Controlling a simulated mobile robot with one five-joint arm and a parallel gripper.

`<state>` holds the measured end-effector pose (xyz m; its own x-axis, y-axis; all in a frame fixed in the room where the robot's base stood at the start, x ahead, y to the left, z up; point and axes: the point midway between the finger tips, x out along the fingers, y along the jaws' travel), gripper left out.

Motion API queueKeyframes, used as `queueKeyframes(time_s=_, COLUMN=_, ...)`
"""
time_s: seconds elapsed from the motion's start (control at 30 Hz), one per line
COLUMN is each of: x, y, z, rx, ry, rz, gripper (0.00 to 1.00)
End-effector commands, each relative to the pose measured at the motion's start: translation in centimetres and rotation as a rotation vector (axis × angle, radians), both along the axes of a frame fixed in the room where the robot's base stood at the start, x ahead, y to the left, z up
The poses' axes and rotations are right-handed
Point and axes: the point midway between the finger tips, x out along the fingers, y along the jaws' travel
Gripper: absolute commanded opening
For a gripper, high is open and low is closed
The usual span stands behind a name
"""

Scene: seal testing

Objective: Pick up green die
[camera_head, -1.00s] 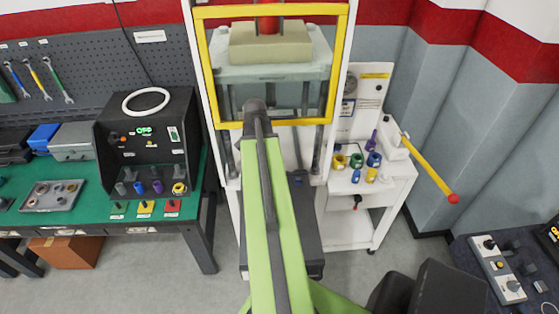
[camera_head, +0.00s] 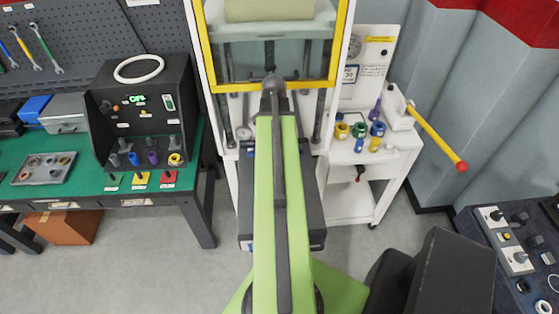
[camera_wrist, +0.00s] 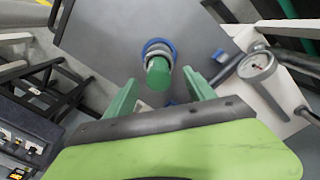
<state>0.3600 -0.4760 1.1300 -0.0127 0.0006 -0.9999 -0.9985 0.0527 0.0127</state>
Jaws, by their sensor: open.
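A green ring-shaped die (camera_head: 359,130) stands on the white cart's top, between a yellow ring (camera_head: 341,131) and a blue ring (camera_head: 378,128). In the wrist view, a green cylinder (camera_wrist: 158,74) stands with a blue ring (camera_wrist: 158,47) at its far end, over a dark surface; I cannot tell whether they touch. My gripper (camera_wrist: 162,86) is open, its two green fingers on either side of the cylinder's near end, with gaps visible. In the head view my arm hides my gripper and that cylinder.
The yellow-framed press (camera_head: 265,87) stands ahead. A round gauge (camera_wrist: 257,66) is right of my fingers. The white cart (camera_head: 345,205) has a red-tipped yellow lever (camera_head: 437,138) sticking out. The green workbench (camera_head: 85,175) is left, a dark bench (camera_head: 480,250) right.

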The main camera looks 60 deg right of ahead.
Motion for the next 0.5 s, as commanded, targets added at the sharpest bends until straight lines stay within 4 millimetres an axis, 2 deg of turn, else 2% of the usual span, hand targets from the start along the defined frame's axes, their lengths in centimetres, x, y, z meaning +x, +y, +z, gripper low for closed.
queueKeyframes(time_s=0.03, x=0.0, y=0.0, z=-1.5, rx=0.0, ry=0.0, rz=0.0, gripper=0.63)
queueKeyframes(time_s=0.27, x=0.0, y=0.0, z=-1.7, rx=0.0, ry=0.0, rz=0.001, gripper=0.63)
queueKeyframes(time_s=0.37, x=-0.1, y=-0.1, z=-2.8, rx=0.0, ry=0.0, rz=0.001, gripper=0.63)
queueKeyframes(time_s=0.5, x=-0.3, y=-0.4, z=-5.3, rx=0.0, ry=0.0, rz=0.001, gripper=0.63)
